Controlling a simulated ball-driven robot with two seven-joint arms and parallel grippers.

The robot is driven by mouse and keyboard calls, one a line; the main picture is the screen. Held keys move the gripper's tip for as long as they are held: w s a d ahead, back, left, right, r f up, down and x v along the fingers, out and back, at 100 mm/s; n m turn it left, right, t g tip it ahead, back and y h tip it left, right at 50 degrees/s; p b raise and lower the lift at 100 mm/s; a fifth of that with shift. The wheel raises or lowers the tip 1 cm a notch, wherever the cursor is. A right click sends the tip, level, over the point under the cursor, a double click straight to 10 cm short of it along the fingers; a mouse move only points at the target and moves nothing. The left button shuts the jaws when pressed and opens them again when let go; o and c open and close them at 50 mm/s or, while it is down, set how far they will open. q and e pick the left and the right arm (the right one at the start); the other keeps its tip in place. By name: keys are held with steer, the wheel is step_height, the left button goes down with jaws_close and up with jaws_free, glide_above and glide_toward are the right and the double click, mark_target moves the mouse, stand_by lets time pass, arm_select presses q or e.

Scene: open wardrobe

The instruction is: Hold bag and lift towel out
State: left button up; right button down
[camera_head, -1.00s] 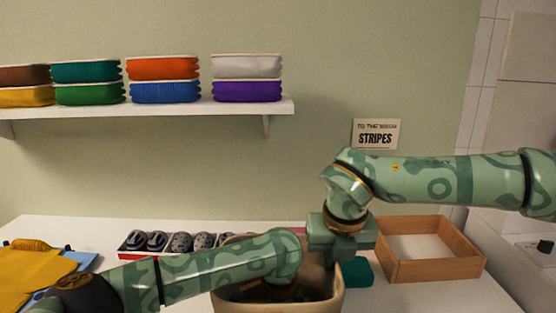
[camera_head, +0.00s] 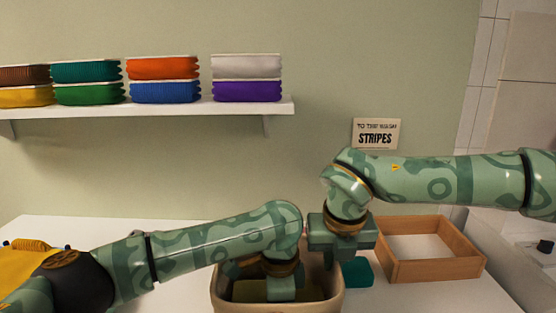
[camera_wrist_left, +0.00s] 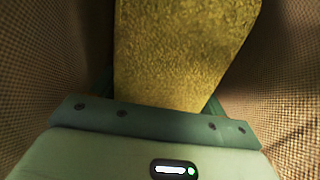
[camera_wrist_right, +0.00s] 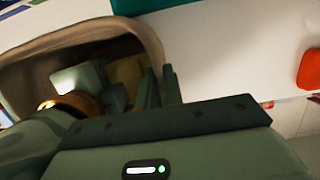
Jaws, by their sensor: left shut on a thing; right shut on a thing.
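The tan woven bag (camera_head: 218,298) stands open at the front middle of the table. A yellow towel (camera_wrist_left: 180,50) fills the middle of the left wrist view between the bag's woven walls; a strip of it also shows inside the bag in the head view. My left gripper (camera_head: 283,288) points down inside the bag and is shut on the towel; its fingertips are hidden. My right gripper (camera_head: 340,255) is at the bag's right rim and shut on it. The right wrist view shows this rim (camera_wrist_right: 153,42) running to the fingers.
A teal folded item (camera_head: 358,272) lies just right of the bag, before a wooden tray (camera_head: 435,268). Yellow clothing (camera_head: 25,265) lies at the far left. A wall shelf (camera_head: 200,108) holds several coloured stacks. A "STRIPES" sign (camera_head: 376,133) hangs behind.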

arm_select(q)
steer(key=shift+r, duration=0.8)
arm_select(e)
steer(key=c, duration=1)
jaws_free()
arm_select(q)
steer(key=shift+r, duration=0.1)
arm_select(e)
steer(key=shift+r, duration=0.1)
arm_select(q)
steer(key=shift+t, duration=0.4)
steer(key=r+p, duration=0.2)
steer(key=r, duration=0.1)
steer(key=r+p, duration=0.2)
steer(key=r, duration=0.1)
steer(key=s+r+p, duration=0.1)
steer(key=r+p, duration=0.2)
steer(key=r, duration=0.1)
arm_select(e)
steer(key=v, duration=0.9)
steer(key=shift+w, duration=0.1)
arm_select(q)
steer(key=shift+f, duration=0.1)
